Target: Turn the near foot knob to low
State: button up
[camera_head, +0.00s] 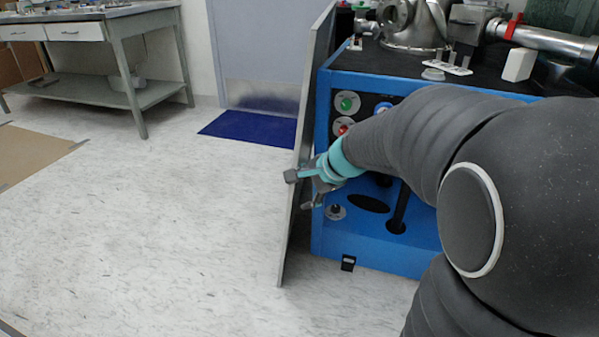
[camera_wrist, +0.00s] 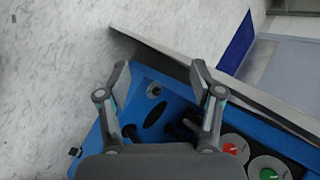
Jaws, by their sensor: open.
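A small black knob on a round grey plate (camera_head: 336,212) sits low on the front of the blue cabinet (camera_head: 375,243), near its left edge. In the wrist view the same knob (camera_wrist: 155,90) shows between my two fingers, beyond them. Its setting is too small to read. My gripper (camera_head: 301,190) is open and empty, above and left of the knob, close to the grey door panel. It also shows in the wrist view (camera_wrist: 160,68), fingers apart. I see no contact with the knob. A black fitting (camera_head: 348,263) is at the cabinet's bottom edge; I cannot tell what it is.
The grey door panel (camera_head: 300,150) stands open at the cabinet's left side, near my gripper. Green (camera_head: 347,103) and red (camera_head: 343,128) controls sit above the knob. Dark oval openings are beside it. The floor at left is clear; a workbench (camera_head: 112,14) stands behind.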

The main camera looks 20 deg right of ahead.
jog(key=w+d+f+m+t+b, duration=0.1)
jog(key=w+d+f+m+t, duration=0.1)
jog(key=w+d+f+m, duration=0.85)
jog(key=m+h+b, duration=0.1)
jog(key=m+h, duration=0.2)
jog(key=m, duration=0.6)
send_near(336, 207)
jog(key=b+x, duration=0.1)
jog(key=x, duration=0.8)
jog(key=shift+r, duration=0.1)
jog(key=c, duration=1.1)
